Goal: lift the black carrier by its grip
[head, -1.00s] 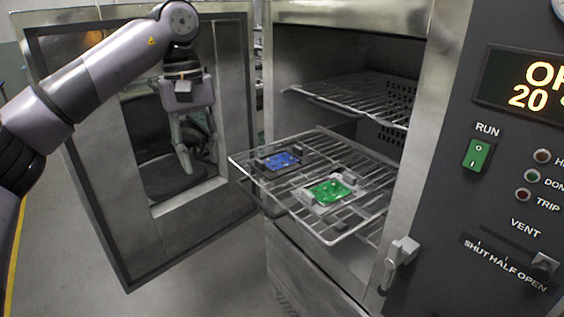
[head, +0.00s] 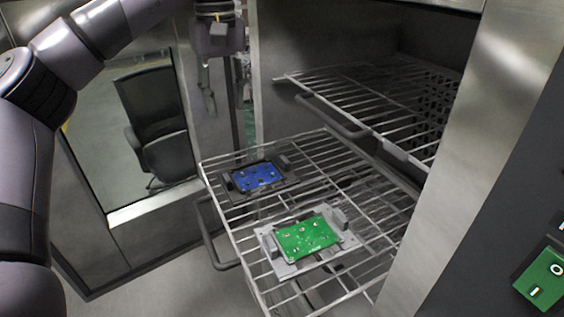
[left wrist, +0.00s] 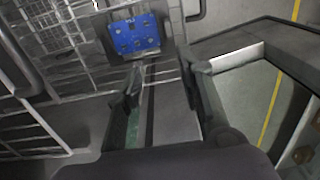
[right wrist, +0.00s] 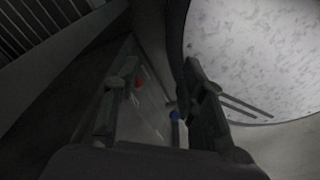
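The black carrier (head: 231,186) lies flat on the pulled-out lower wire rack, with a blue circuit board (head: 258,174) in it. A small raised block, seemingly its grip (head: 284,161), stands at its right end. My left gripper (head: 222,98) hangs open and empty above and behind the carrier, apart from it. In the left wrist view the blue board (left wrist: 134,36) shows beyond the open fingers (left wrist: 167,72); the grip is not clear there. My right gripper (right wrist: 160,65) is open and empty in the right wrist view and out of the head view.
A grey carrier (head: 335,220) with a green board (head: 307,236) lies nearer on the same lower rack (head: 240,215). An upper rack (head: 350,90) sits above at the right. The open oven door (head: 160,215) stands at the left. A green switch (head: 541,287) is on the panel.

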